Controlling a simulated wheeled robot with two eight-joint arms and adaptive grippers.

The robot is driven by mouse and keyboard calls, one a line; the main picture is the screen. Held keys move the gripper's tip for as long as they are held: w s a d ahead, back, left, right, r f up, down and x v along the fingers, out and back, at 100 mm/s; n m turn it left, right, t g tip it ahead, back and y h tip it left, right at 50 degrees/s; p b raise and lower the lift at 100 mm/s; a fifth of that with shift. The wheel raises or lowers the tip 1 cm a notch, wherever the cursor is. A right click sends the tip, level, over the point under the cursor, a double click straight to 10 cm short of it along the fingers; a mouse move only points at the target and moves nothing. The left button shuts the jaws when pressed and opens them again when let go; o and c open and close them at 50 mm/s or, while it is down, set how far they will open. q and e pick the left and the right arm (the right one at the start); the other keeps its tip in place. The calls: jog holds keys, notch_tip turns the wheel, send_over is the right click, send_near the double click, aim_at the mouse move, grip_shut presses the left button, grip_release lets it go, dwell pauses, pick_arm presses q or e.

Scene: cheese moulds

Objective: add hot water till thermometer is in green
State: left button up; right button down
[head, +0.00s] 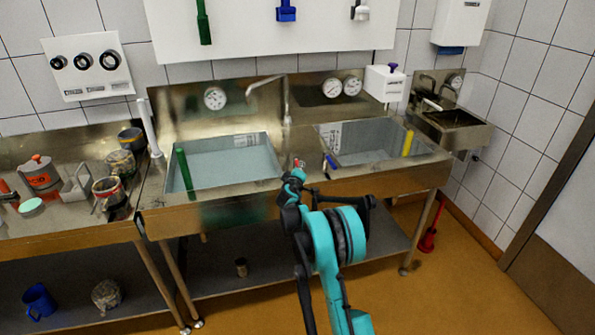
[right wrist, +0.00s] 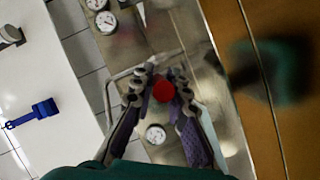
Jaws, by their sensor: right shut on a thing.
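My right gripper (head: 298,172) is at the front edge of the sink unit, between the two basins. In the right wrist view it (right wrist: 164,88) is shut on a round red knob (right wrist: 163,91). The left basin (head: 262,140) and right basin (head: 340,129) both show a pale blue-grey surface. A round dial (head: 215,98) is on the panel behind the left basin. Two more dials (head: 332,88) (head: 351,85) are behind the right basin. The dials are too small to read, and I cannot tell which is the thermometer. A swivel spout (head: 285,100) stands between the basins. My left gripper is out of view.
A green stick (head: 185,172) stands in the left basin and a yellow one (head: 407,142) in the right. The left counter (head: 60,228) carries a red-topped container (head: 40,173) and pots. A small sink (head: 452,117) is at the right.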

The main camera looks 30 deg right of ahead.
jog(key=shift+s+d+n+t+y, duration=0.1)
jog(key=shift+d+n+t+y, duration=0.25)
jog(key=shift+y, duration=0.25)
jog(key=c, duration=1.5)
grip_release()
jog(key=shift+a, duration=0.1)
jog(key=v, duration=1.2)
